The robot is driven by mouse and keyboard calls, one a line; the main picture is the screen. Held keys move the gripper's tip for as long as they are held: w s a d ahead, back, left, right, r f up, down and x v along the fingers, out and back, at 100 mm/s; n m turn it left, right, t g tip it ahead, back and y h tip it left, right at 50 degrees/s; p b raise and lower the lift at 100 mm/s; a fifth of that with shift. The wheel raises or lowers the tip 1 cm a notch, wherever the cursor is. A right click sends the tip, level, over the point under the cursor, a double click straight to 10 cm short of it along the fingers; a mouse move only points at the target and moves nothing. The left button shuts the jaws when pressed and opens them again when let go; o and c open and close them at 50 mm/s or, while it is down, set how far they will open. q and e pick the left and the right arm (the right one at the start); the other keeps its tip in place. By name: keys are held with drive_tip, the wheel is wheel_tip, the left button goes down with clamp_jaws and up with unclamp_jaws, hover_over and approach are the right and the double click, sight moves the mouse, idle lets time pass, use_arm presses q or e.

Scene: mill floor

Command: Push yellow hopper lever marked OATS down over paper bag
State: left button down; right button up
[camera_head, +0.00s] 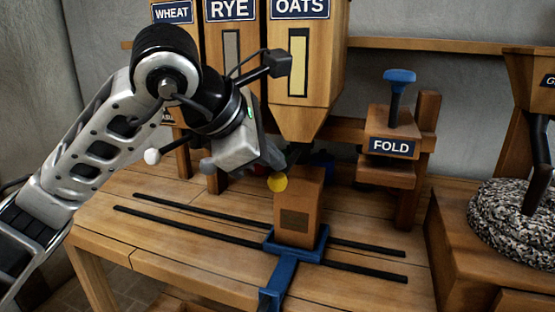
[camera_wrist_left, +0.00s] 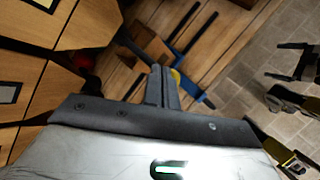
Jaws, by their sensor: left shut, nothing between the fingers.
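The OATS hopper (camera_head: 308,80) is wooden with a window of pale grain. The yellow lever knob (camera_head: 278,183) shows below its spout, at the bag's upper left edge. A bit of yellow also shows beside my fingers in the left wrist view (camera_wrist_left: 176,77). The brown paper bag (camera_head: 298,205) stands upright under the spout in a blue carriage (camera_head: 283,262). My left gripper (camera_head: 296,154) is shut and empty, just above the yellow knob. I cannot tell whether it touches the lever. The lever's arm is mostly hidden. My right gripper is not in view.
WHEAT and RYE hoppers (camera_head: 230,50) stand left, with white (camera_head: 152,156) and grey (camera_head: 207,167) knobs below. Dark rails (camera_head: 365,265) cross the bench (camera_head: 140,225). A FOLD press (camera_head: 390,145) with a blue handle stands right. The bench's front left is clear.

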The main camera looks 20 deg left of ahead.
use_arm(q)
drive_tip(key=shift+r+p, duration=0.5)
drive_tip(key=shift+r, duration=0.45)
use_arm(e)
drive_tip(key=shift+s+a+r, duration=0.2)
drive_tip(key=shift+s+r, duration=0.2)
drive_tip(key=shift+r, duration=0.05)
use_arm(q)
drive_tip(key=shift+r+p, duration=0.5)
drive_tip(key=shift+r, duration=0.15)
wheel_tip(320, 180, up, 4)
drive_tip(key=shift+f+p, duration=0.15)
drive_tip(key=shift+p, duration=1.1)
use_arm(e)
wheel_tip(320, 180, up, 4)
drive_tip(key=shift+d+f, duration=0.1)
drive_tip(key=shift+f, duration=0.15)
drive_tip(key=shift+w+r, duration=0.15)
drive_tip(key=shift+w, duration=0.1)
